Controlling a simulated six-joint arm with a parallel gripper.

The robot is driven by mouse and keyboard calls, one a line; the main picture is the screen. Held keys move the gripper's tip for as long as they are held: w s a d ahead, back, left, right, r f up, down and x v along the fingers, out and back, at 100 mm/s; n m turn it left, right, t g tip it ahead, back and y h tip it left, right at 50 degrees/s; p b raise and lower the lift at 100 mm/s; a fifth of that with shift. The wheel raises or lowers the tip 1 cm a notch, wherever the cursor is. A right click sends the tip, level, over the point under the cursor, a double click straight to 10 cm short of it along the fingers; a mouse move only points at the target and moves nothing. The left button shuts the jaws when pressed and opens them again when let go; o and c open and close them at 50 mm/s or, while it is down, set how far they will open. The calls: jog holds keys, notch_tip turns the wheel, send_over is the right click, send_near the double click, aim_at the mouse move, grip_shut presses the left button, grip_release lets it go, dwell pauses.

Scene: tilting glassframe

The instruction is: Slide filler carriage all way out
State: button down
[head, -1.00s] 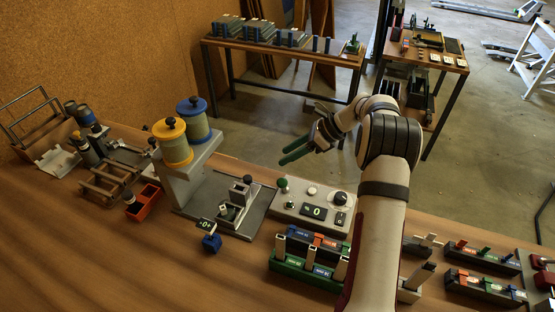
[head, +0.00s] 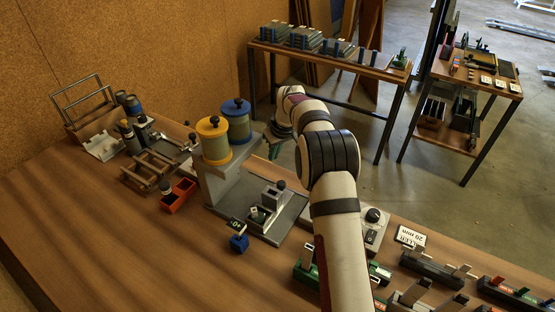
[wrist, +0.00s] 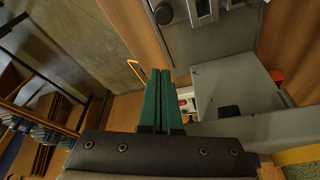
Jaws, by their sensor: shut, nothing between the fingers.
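The filler (head: 232,165) stands mid-bench, with a yellow-lidded hopper (head: 213,127) and a blue-lidded hopper (head: 236,108) on a grey stand. What looks like its carriage, a small grey stepped block with a black knob (head: 271,199), sits on the dark base plate (head: 291,219) in front of the stand.
Racks of coloured blocks (head: 430,270) line the right. A wooden frame (head: 152,170) is further left. The front left bench is clear.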

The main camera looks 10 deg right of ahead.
jog(key=x, duration=0.7)
jog(key=shift+f, duration=0.35)
jog(key=shift+s+d+r, duration=0.1)
jog(key=shift+s+d, duration=0.1)
jog(key=shift+s, duration=0.4)
jog(key=shift+s+d, duration=0.2)
jog(key=shift+s, duration=0.4)
jog(key=shift+s+d, duration=0.2)
jog(key=shift+s, duration=0.45)
jog(key=shift+s+d, duration=1.75)
